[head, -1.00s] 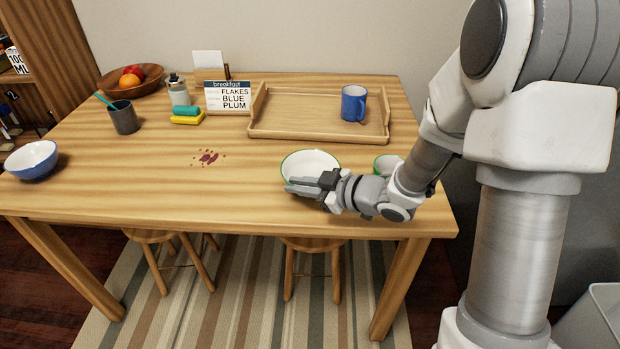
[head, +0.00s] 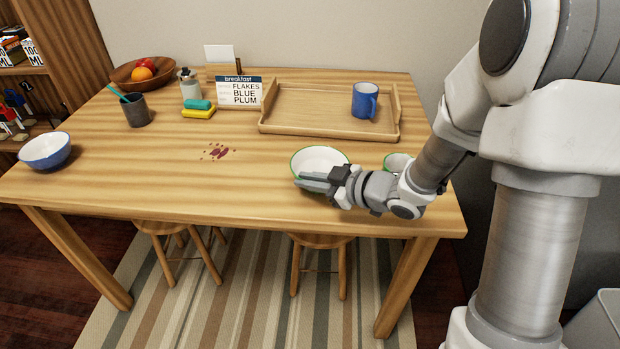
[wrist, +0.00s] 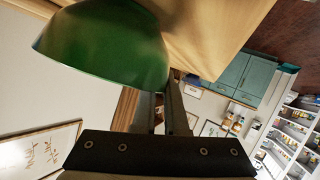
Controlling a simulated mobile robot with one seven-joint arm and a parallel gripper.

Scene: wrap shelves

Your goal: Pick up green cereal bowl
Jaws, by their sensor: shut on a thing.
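The green cereal bowl (head: 320,157), white inside with a green rim, is near the front right of the table in the head view. My gripper (head: 314,181) is at its near side, with the fingers at the rim. In the wrist view the bowl's glossy green outside (wrist: 105,45) fills the upper left. My gripper (wrist: 168,95) is shut on its edge there. My fingers and hand hide the bowl's near side. I cannot tell whether its base touches the table.
A green-rimmed cup or bowl (head: 394,161) stands partly hidden behind my wrist. A wooden tray (head: 300,123) with a blue mug (head: 365,101) lies behind. A blue bowl (head: 46,151) is at the far left. A dark red spill (head: 217,152) marks the otherwise clear middle.

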